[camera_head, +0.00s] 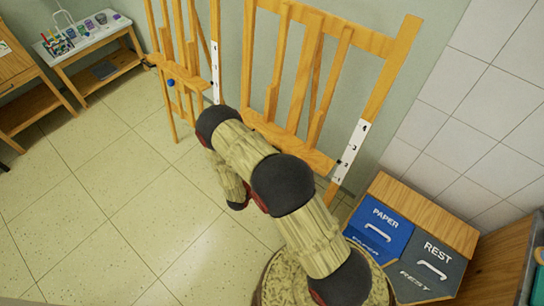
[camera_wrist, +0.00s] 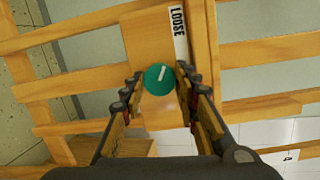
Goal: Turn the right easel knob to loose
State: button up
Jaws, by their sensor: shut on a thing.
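The right easel (camera_head: 378,42) stands against the wall in the head view. Its knob is hidden there behind my arm. In the wrist view the round green knob (camera_wrist: 154,84) has a white line tilted slightly right of upright. A white strip reading LOOSE (camera_wrist: 179,30) lies above and right of the knob, on the wood. My gripper (camera_wrist: 160,82) has a finger on each side of the knob and is shut on it. My gripper cannot be made out in the head view.
The left easel (camera_head: 180,70) bears a blue knob (camera_head: 171,83). Blue PAPER (camera_head: 380,232) and grey REST (camera_head: 432,262) bins stand at the lower right. A table with art supplies (camera_head: 85,37) is at the far left. The tiled floor at left is clear.

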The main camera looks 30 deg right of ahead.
jog(key=o, duration=1.2)
jog(key=shift+c, duration=0.2)
jog(key=v, duration=0.8)
